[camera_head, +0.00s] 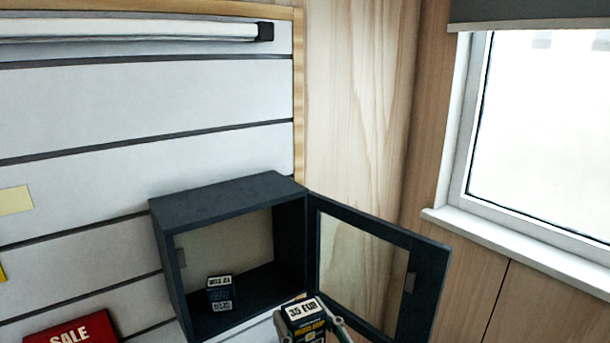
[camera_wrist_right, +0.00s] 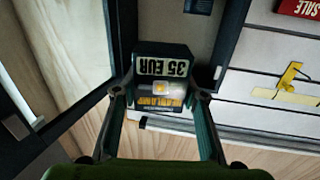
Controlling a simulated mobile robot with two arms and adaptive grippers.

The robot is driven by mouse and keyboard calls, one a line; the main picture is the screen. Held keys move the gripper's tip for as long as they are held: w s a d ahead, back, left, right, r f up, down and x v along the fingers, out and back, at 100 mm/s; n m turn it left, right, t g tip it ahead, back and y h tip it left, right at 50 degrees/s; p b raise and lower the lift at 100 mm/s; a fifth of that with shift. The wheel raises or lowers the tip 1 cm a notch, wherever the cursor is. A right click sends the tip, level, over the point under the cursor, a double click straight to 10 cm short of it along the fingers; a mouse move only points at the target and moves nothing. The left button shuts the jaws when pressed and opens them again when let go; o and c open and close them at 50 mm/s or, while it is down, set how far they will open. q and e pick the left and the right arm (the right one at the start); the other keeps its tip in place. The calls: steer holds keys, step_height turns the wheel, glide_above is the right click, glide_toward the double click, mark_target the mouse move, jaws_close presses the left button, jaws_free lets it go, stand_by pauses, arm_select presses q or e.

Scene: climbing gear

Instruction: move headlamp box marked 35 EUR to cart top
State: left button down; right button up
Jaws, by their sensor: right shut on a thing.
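The headlamp box (camera_head: 303,318) is small and dark with a white label reading 35 EUR and yellow lettering below. It shows at the bottom middle of the head view, in front of the open cabinet. My right gripper (camera_head: 322,325) is shut on it. In the right wrist view the box (camera_wrist_right: 163,85) sits between the two fingers of my right gripper (camera_wrist_right: 160,100), its label upside down. My left gripper is not in view. The cart top is not in view.
A dark wall cabinet (camera_head: 228,201) stands open, its glazed door (camera_head: 428,290) swung out to the right. Another small blue box (camera_head: 220,293) with a white label stands inside. A red SALE sign (camera_head: 72,335) is at lower left. A window (camera_head: 545,120) is at right.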

steer(key=s+d+f+m+h, duration=0.1)
steer(key=d+f+h, duration=0.1)
steer(key=d, duration=0.4)
steer(key=s+d+f+m+t+h, duration=0.1)
steer(key=d+f+m+h, duration=0.1)
steer(key=d, duration=0.5)
steer(key=s+d+f+m+h, duration=0.1)
steer(key=d+f+m+h, duration=0.1)
steer(key=d+f, duration=0.3)
steer(key=shift+s+d+f+t+h, duration=0.1)
steer(key=shift+d+f+t+h, duration=0.1)
steer(key=shift+d+h, duration=0.25)
steer(key=shift+s+d+f+t+h, duration=0.1)
steer(key=shift+d+t+h, duration=0.15)
steer(key=shift+h, duration=0.2)
